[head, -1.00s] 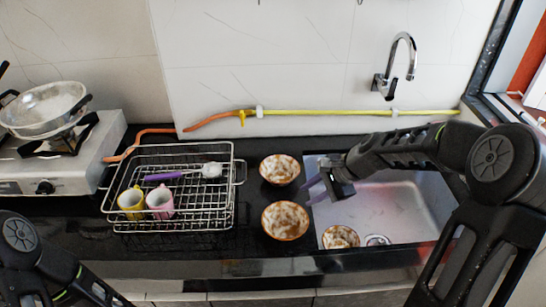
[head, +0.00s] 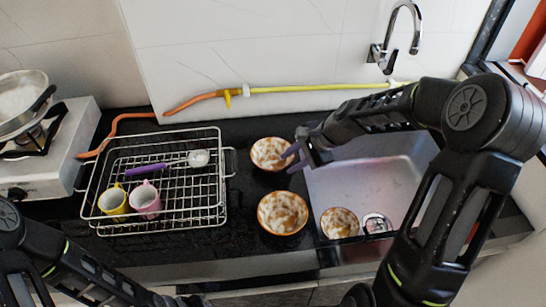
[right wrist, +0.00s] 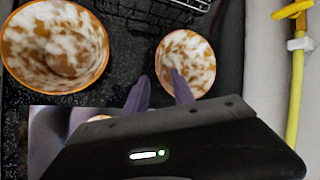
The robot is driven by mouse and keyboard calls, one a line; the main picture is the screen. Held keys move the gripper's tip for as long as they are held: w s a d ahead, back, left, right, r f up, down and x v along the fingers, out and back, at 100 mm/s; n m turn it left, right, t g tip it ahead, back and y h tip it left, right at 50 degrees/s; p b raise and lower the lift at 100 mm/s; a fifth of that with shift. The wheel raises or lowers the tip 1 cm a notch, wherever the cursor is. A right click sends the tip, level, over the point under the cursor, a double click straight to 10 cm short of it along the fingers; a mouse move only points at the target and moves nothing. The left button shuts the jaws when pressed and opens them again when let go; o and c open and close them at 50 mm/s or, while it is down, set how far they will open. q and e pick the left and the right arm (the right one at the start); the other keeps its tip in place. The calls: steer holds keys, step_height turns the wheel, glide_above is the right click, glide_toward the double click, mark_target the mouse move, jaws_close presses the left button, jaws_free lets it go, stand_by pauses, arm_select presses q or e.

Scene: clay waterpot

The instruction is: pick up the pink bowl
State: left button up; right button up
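No bowl looks plainly pink; three bowls have white and brown mottled insides and orange rims. The back bowl (head: 268,153) stands on the black counter left of the sink, and the front bowl (head: 283,213) is nearer me. A third bowl (head: 339,223) is in the sink. My right gripper (head: 294,158) is open, with its purple fingers at the back bowl's right side. In the right wrist view, the fingers (right wrist: 160,90) are apart and empty, near the rim of the back bowl (right wrist: 187,66); contact is unclear. The front bowl (right wrist: 55,48) is at upper left. My left gripper is out of view.
A wire rack (head: 208,212) left of the bowls holds a yellow cup (head: 113,201), a pink cup (head: 145,200) and a purple-handled brush (head: 146,169). The sink (head: 370,185) is right, below a faucet (head: 400,35). A pan (head: 22,100) sits on the stove at left.

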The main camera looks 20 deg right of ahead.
mark_target(272, 172)
steer(key=shift+w+a+f, duration=0.1)
steer(key=shift+w+f, duration=0.05)
steer(key=shift+a, duration=0.25)
steer(key=p+x, duration=0.1)
steer(key=x, duration=0.4)
steer(key=shift+w, duration=0.15)
stand_by(0.4)
jaws_close()
stand_by(1.2)
